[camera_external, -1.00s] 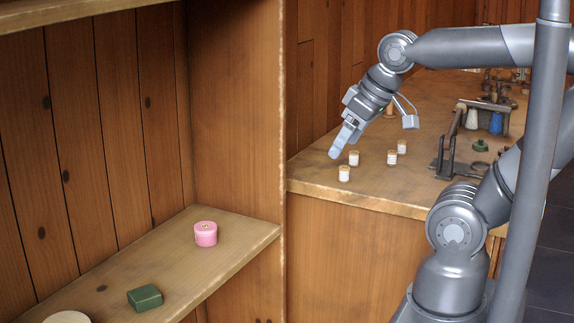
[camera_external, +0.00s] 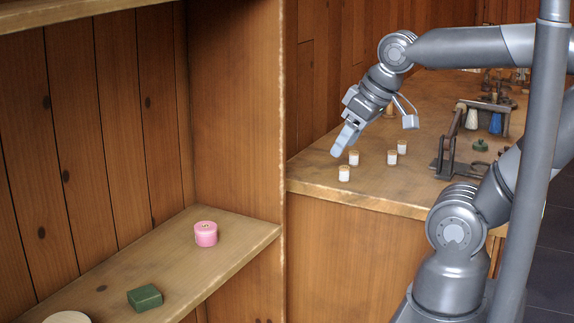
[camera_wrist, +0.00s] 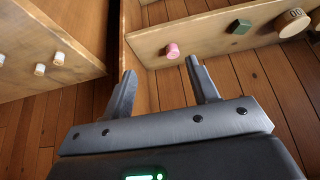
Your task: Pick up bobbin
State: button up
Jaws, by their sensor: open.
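Several small white bobbins with tan ends stand upright on the wooden counter: a front one (camera_external: 344,174), one behind it (camera_external: 353,159), one to the right (camera_external: 392,158) and one farther back (camera_external: 402,147). Some show at the left of the wrist view, including one bobbin (camera_wrist: 59,58). My gripper (camera_external: 337,152) is above the counter's left part, close to the two left bobbins in the picture. In the wrist view its two fingers (camera_wrist: 160,69) are spread with nothing between them.
A lower shelf (camera_external: 250,233) at left holds a pink round piece (camera_external: 206,234), a green block (camera_external: 145,297) and a pale round thing (camera_external: 68,317). A dark metal stand (camera_external: 447,160) with hanging white and blue pieces is on the counter, near a green object (camera_external: 480,146).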

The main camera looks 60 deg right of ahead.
jog(key=w+d+m+g+h, duration=0.1)
jog(key=w+d+g+h, duration=0.1)
jog(key=w+d, duration=0.55)
jog(key=m+g+y, duration=0.2)
jog(key=m+g, duration=0.1)
jog(key=g, duration=0.1)
send_over(345, 167)
jog(key=f, duration=1.1)
jog(key=w+f, duration=0.1)
jog(key=f, duration=0.4)
jog(key=shift+f, duration=0.3)
jog(key=shift+s+a+f, duration=0.1)
jog(key=shift+s+f, duration=0.1)
jog(key=shift+f, duration=0.85)
jog(key=shift+s+f, duration=0.15)
jog(key=shift+f, duration=0.85)
jog(key=shift+s+a+f, duration=0.1)
jog(key=shift+s+f, duration=0.1)
jog(key=shift+f, duration=0.85)
jog(key=shift+c, duration=0.2)
jog(key=c, duration=1)
